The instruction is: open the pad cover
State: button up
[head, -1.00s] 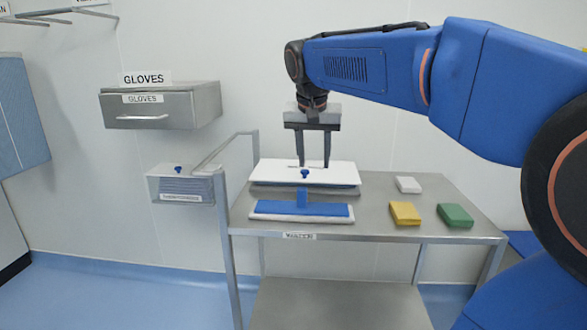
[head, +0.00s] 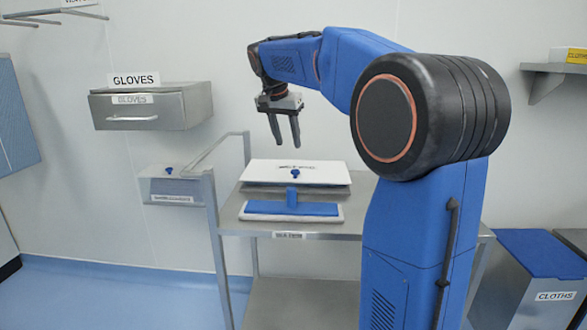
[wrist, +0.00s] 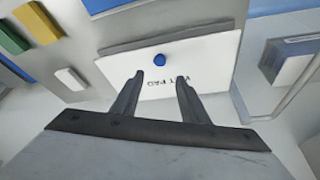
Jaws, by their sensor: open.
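The pad cover (head: 320,176) is a white flat lid with a small blue knob (head: 295,174) near its front edge. It lies on a grey tray (head: 268,187) on the steel cart. In the wrist view the cover (wrist: 205,65) carries partly readable lettering, and its blue knob (wrist: 159,60) shows beyond the fingertips. My gripper (head: 286,144) is open and empty, above the back of the cover and apart from it. Its two dark fingers (wrist: 160,78) point toward the cover in the wrist view.
A blue mop head on a white pad (head: 300,209) lies in front of the tray on the cart (head: 345,226). A clear box (head: 170,187) with a blue knob hangs at the cart's left. A gloves drawer (head: 140,108) is on the wall. Yellow (wrist: 38,22) and green blocks show in the wrist view.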

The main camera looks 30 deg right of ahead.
aim_at(295, 170)
jog(key=x, duration=1.2)
jog(key=shift+s+f, duration=0.1)
jog(key=shift+f, duration=0.1)
jog(key=shift+c, duration=0.3)
grip_shut()
